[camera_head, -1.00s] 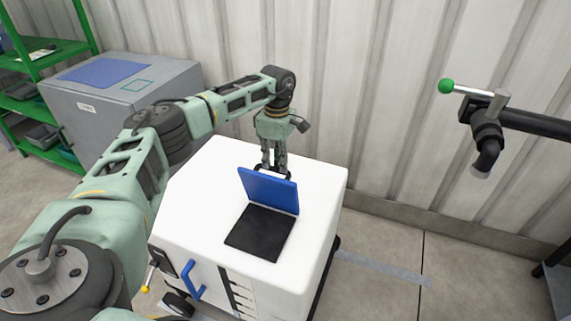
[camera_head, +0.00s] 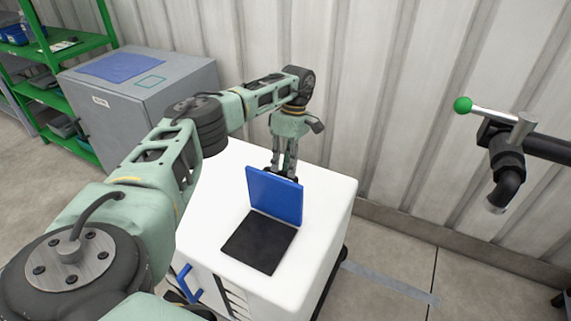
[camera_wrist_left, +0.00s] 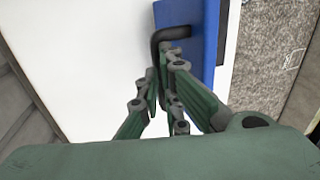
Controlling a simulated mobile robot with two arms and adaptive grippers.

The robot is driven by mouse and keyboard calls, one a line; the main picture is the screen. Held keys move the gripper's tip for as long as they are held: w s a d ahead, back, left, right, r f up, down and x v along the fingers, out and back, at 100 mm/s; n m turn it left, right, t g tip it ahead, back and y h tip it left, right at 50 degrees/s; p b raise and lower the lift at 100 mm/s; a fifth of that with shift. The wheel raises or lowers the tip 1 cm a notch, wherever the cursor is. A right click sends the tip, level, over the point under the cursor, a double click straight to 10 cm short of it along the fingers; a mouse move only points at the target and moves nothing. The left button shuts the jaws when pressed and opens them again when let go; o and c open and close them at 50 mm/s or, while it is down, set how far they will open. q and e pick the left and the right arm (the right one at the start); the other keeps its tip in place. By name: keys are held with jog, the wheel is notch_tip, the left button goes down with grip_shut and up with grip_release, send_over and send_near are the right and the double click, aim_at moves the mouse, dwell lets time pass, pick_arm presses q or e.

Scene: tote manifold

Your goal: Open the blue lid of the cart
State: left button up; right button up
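The white cart (camera_head: 325,205) stands in the middle of the head view. Its blue lid (camera_head: 274,196) is raised and stands steeply at the back edge of a dark square opening (camera_head: 258,241) in the top. My left gripper (camera_head: 284,174) points down behind the lid, its tips partly hidden by it. In the left wrist view the blue lid (camera_wrist_left: 203,50) carries a bent black handle (camera_wrist_left: 168,38). My left gripper (camera_wrist_left: 163,88) has its fingers close together around the handle's lower end. My right gripper is not in view.
A grey cabinet (camera_head: 150,110) and a green shelf (camera_head: 75,48) stand at the left. A corrugated wall (camera_head: 380,90) runs behind the cart. A pipe with a green-knobbed valve (camera_head: 510,150) sticks out at the right. Floor right of the cart is clear.

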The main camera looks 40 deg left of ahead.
pick_arm(q)
jog(key=o, duration=0.4)
jog(key=shift+s+d+f, duration=0.2)
jog(key=shift+f, duration=0.3)
jog(key=shift+s+d+f, duration=0.15)
jog(key=shift+s+f, duration=0.05)
jog(key=shift+f, duration=0.3)
jog(key=shift+c, duration=0.2)
jog(key=shift+o, duration=0.7)
jog(key=shift+w+f, duration=0.15)
jog(key=shift+w, duration=0.05)
jog(key=shift+w+a+r, duration=0.1)
jog(key=shift+a+r, duration=0.1)
jog(key=shift+r, duration=0.25)
jog(key=v, duration=1.1)
jog(key=shift+w, duration=0.35)
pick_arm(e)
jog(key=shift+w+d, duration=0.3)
pick_arm(q)
jog(key=shift+f, duration=0.1)
